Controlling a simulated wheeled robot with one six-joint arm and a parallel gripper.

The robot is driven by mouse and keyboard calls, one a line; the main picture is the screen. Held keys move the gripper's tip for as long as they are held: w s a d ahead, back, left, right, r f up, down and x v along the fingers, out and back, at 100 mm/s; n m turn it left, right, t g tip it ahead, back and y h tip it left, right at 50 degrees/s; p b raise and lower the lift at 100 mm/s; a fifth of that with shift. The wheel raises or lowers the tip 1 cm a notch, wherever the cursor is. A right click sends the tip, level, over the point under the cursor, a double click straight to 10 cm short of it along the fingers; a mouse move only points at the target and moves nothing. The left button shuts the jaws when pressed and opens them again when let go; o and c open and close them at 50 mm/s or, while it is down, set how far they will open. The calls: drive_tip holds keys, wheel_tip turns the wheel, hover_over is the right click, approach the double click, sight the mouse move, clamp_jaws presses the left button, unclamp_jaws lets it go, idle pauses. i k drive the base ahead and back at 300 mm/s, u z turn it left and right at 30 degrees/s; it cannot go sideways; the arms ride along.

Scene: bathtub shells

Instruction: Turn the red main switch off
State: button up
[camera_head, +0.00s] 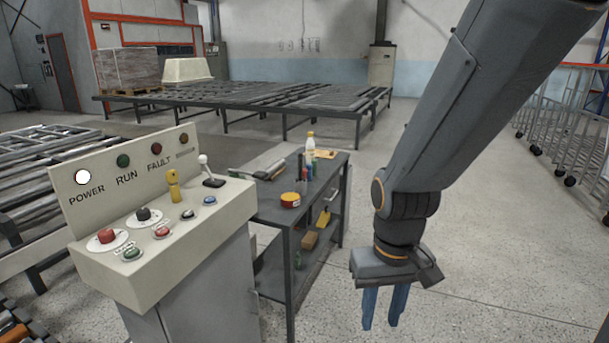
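The red main switch (107,236) appears to be the red knob on a round pale plate at the front left of the control desk (165,269). Its exact turn position is too small to read. The POWER lamp (83,177) above it glows white. The RUN lamp (123,161) is dark green and the FAULT lamp (184,139) dark red. My gripper (381,322) hangs pointing down, well to the right of the desk, over open floor. Its two blue fingers are apart with nothing between them.
Beside the red switch are a black knob (143,214), a red button (162,231), a green button (132,254), a yellow handle (173,185) and a joystick (206,168). A dark workbench (323,178) with a bottle and tins stands between desk and gripper.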

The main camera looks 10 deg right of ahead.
sight(105, 235)
drive_tip(key=u, duration=1.45)
drive_tip(key=k, duration=0.55)
drive_tip(key=u, duration=0.25)
drive_tip(key=i, duration=0.5)
drive_tip(key=u, duration=0.05)
